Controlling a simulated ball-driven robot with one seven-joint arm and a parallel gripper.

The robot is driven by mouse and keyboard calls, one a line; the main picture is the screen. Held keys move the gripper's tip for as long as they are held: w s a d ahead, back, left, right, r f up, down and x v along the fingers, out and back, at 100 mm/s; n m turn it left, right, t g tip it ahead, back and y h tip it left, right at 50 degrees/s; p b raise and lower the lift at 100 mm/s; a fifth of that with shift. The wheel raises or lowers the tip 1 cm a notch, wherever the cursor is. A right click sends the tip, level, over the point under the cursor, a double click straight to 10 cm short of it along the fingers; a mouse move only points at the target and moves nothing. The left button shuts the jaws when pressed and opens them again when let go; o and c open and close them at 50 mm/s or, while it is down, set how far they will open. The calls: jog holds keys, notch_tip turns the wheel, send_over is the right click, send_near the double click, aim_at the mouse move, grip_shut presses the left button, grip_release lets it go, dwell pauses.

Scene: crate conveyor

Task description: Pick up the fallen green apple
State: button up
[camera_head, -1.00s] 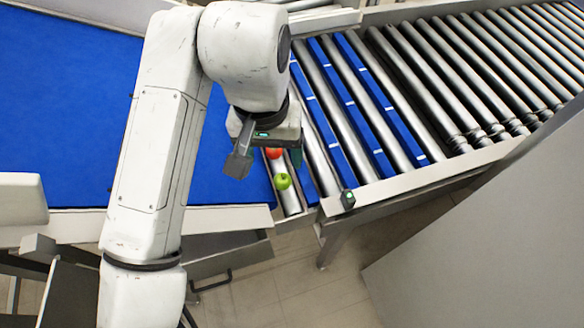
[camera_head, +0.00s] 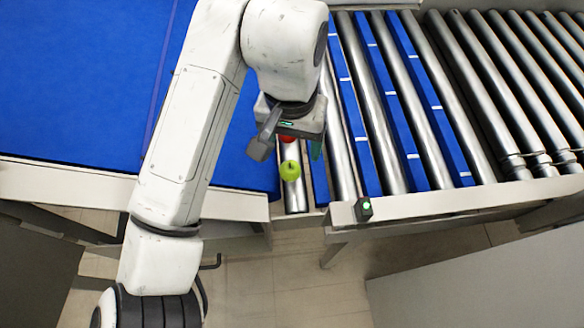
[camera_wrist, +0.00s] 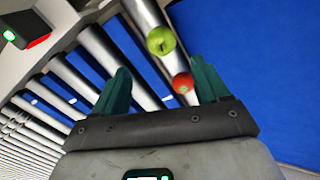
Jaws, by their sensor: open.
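The green apple (camera_head: 290,170) lies on a metal roller at the near end of the gap between the blue belt and the roller conveyor. In the wrist view the green apple (camera_wrist: 161,41) is beyond the fingertips, roughly between their lines. A red apple (camera_wrist: 183,83) lies close to it on the same roller, nearer my right-hand finger in that view. In the head view the red apple (camera_head: 287,138) is partly hidden under my gripper. My gripper (camera_head: 289,150) is open and empty, with its green fingers (camera_wrist: 160,85) spread above the rollers.
A blue belt (camera_head: 80,90) spreads to the left. Metal rollers with blue strips (camera_head: 385,100) run to the right. A small box with a green light (camera_head: 363,209) stands on the conveyor's near rail (camera_head: 440,204). Floor shows below the rail.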

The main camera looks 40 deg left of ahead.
aim_at(291, 164)
jog(key=shift+s+f+p, duration=0.15)
jog(key=shift+f+p, duration=0.1)
jog(key=shift+f, duration=1.6)
jog(key=shift+s+f+p, duration=0.1)
jog(key=shift+f+p, duration=0.15)
jog(key=shift+f, duration=1.55)
jog(key=c, duration=1.1)
jog(key=shift+r, duration=0.1)
